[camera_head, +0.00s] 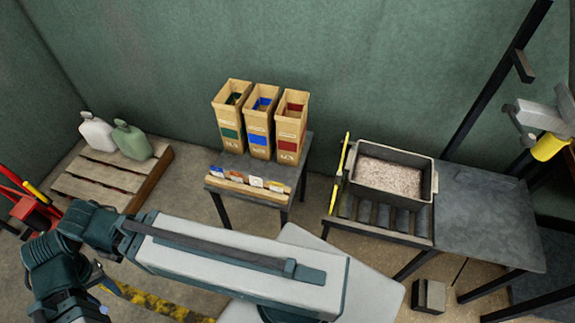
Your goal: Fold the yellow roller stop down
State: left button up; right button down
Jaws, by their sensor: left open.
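The yellow roller stop (343,155) stands raised along the left end of the roller table (365,212), its bar running from back to front. A grey crate (424,203) of pale grain (388,177) sits on the rollers just right of the stop. My left arm reaches in across the bottom and folds back at the left. My left gripper (106,284) is at the lower left, far from the stop, open, partly hidden by the arm, with nothing seen in it. My right gripper is not in view.
A small table (246,168) with three cardboard bins (259,138) stands left of the rollers. A pallet (85,187) with two jugs (131,142) is at the far left. A grey table (490,215) adjoins the rollers on the right. A small dark block (430,296) lies on the floor.

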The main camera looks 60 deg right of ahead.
aim_at(338, 178)
jog(key=i+j+u, duration=0.1)
jog(key=i, duration=0.6)
jog(key=i+z, duration=0.35)
jog(key=i+j+z, duration=0.1)
jog(key=z, duration=0.25)
jog(key=i+z, duration=0.15)
jog(key=z, duration=0.25)
jog(key=i+j+z, duration=0.1)
jog(key=z, duration=0.35)
jog(key=i+j+z, duration=0.1)
jog(key=z, duration=0.3)
jog(key=j+z, duration=0.2)
jog(key=z, duration=0.25)
jog(key=i+j+z, duration=0.15)
jog(key=z, duration=0.35)
jog(key=j+z, duration=0.25)
jog(key=z, duration=0.2)
jog(key=i+j+z, duration=0.1)
jog(key=j+z, duration=0.2)
jog(key=z, duration=0.2)
jog(key=j+z, duration=0.25)
jog(key=z, duration=0.25)
jog(key=j+z, duration=0.45)
